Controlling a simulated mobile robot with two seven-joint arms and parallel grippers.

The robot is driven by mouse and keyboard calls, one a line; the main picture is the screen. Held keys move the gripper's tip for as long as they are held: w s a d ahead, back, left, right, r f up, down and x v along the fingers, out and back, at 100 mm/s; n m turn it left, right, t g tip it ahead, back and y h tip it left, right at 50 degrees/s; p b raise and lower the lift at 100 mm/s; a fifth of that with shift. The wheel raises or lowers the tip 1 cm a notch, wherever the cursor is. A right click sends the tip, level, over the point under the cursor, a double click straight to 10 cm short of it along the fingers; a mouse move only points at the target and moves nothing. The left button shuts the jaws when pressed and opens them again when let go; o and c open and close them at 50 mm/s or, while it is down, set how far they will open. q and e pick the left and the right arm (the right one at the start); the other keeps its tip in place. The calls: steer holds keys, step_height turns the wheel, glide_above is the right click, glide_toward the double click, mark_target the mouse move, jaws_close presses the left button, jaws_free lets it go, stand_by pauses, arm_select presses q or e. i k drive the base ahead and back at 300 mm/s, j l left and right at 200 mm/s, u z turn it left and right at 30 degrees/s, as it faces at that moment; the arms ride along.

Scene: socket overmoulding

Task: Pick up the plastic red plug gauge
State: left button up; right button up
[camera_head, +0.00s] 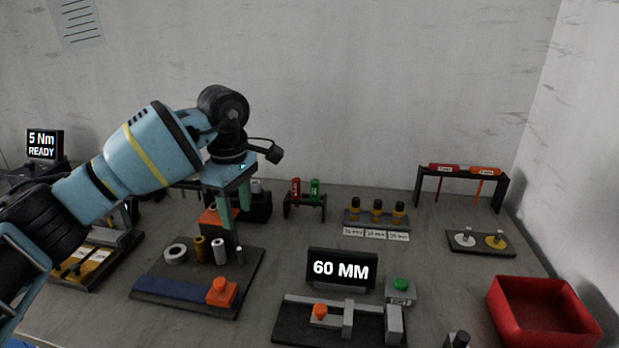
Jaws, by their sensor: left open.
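A small red plug gauge (296,187) stands upright in a dark rack (304,203) near the back wall. A green gauge (315,188) stands beside it on the right in the same rack. My left gripper (234,216) points down above the back of a dark tray, to the left of the rack and apart from the red gauge. Its teal fingers are open, and I see nothing between them. My right gripper is not in view.
The dark tray (255,262) holds rolls, cylinders and an orange block (222,292). A 60 MM display (342,268) stands in front of the rack. A stand with three dark-and-yellow pieces (376,217) is right of the rack. A red bin (540,312) sits at the right.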

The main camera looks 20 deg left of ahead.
mark_target(296, 195)
steer(key=i, duration=0.9)
